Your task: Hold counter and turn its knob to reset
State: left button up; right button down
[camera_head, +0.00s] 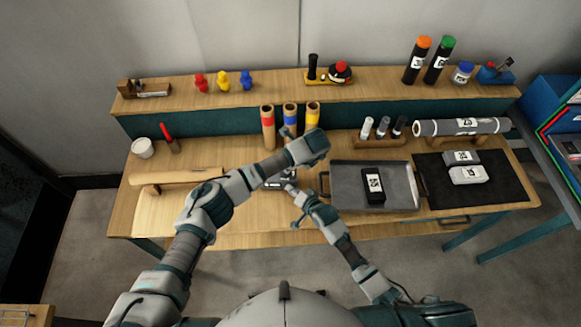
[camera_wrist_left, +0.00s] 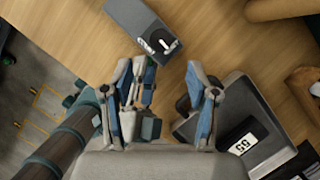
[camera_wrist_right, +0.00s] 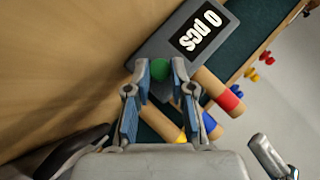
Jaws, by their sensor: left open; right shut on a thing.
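The counter is a grey box (camera_head: 279,184) on the table in front of the three tubes. My right gripper (camera_head: 291,187) is at the counter. In the right wrist view its fingers (camera_wrist_right: 161,74) are closed at the counter's edge, with a green round part (camera_wrist_right: 160,87) between them. My left gripper (camera_wrist_left: 167,72) is open, its fingertips just short of the knob end, apart from it.
Tubes with red, blue and yellow bands (camera_head: 290,117) stand just behind the counter. A metal tray (camera_head: 343,170) with a black labelled box (camera_head: 373,186) lies to the right. A wooden roll (camera_head: 176,177) lies to the left.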

pick_arm(q)
jog(key=shift+v, duration=1.65)
pick_arm(e)
jog(key=shift+f, duration=0.15)
pick_arm(q)
jog(key=shift+w, duration=0.1)
pick_arm(e)
jog(key=c, duration=0.9)
grip_release()
